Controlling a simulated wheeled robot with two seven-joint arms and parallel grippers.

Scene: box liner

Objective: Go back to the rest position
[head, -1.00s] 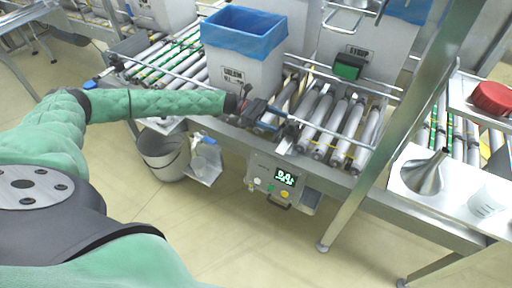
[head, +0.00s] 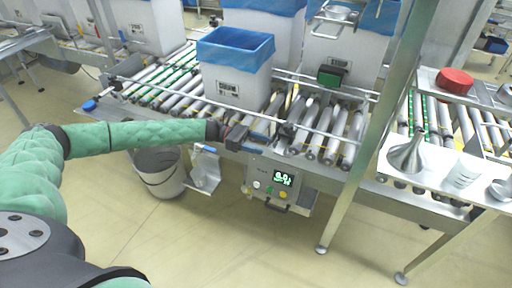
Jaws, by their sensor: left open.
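My left gripper (head: 262,136) is at the end of my green-sleeved left arm, which reaches in from the left. It is open over the front edge of the roller conveyor, in front of the white box. The white box (head: 236,89) with a blue liner (head: 236,46) stands upright on the rollers just behind the gripper. I see nothing held between the fingers. My right gripper is not in view.
The roller conveyor (head: 330,120) has a front rail. A display unit (head: 276,185) hangs below it. A grey bucket (head: 160,175) stands under the left part. A steel post (head: 372,150) rises at right, beside a shelf with a funnel (head: 407,155). Floor in front is clear.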

